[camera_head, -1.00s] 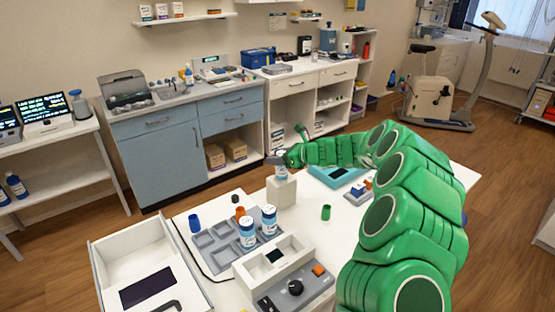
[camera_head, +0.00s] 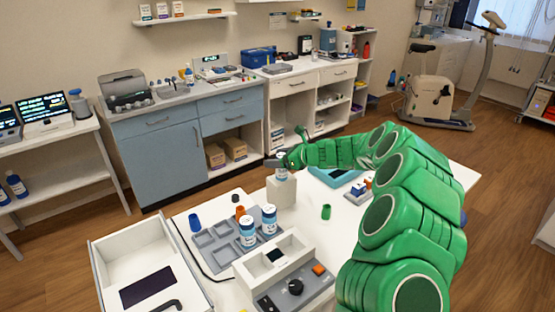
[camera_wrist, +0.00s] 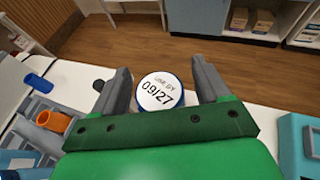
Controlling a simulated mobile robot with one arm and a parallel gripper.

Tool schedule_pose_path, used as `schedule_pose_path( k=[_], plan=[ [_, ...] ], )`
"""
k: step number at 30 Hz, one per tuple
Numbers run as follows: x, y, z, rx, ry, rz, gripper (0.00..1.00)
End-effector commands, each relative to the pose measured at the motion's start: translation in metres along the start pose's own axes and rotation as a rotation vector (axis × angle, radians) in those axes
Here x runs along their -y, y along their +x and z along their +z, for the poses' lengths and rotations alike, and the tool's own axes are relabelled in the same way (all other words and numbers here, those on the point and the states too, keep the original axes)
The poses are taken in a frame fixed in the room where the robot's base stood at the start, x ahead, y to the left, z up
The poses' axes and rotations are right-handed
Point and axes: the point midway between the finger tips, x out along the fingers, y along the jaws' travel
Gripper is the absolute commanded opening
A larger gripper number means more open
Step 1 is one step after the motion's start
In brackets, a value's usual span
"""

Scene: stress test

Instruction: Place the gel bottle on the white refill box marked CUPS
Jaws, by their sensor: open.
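A small white bottle with a blue-edged lid (camera_head: 281,175), which I take for the gel bottle, stands upright on the white box (camera_head: 281,192). I cannot read any marking on the box. My gripper (camera_head: 279,162) is at the bottle's top in the head view. Gaps show between the lid and both fingers. The bottle's lower body is hidden under its lid in the wrist view.
Two similar bottles (camera_head: 247,231) stand in a grey compartment tray (camera_head: 203,239) at left. A control box (camera_head: 295,288) is in front. A teal case (camera_head: 333,178) lies to the right.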

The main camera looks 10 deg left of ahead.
Motion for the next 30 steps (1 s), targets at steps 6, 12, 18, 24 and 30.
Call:
schedule_pose_path(
  k=[6,12,18,24,30],
  plan=[
    [0.001,-0.027,0.001,0.003,0.001,-0.003,0.75],
    [0.001,-0.059,-0.001,0.001,0.003,-0.002,0.75],
    [0.002,-0.090,0.001,0.002,0.000,-0.004,0.75],
    [0.001,-0.111,0.000,0.001,0.002,-0.003,0.75],
    [0.000,-0.118,-0.001,-0.001,0.002,-0.001,0.75]
  ],
)
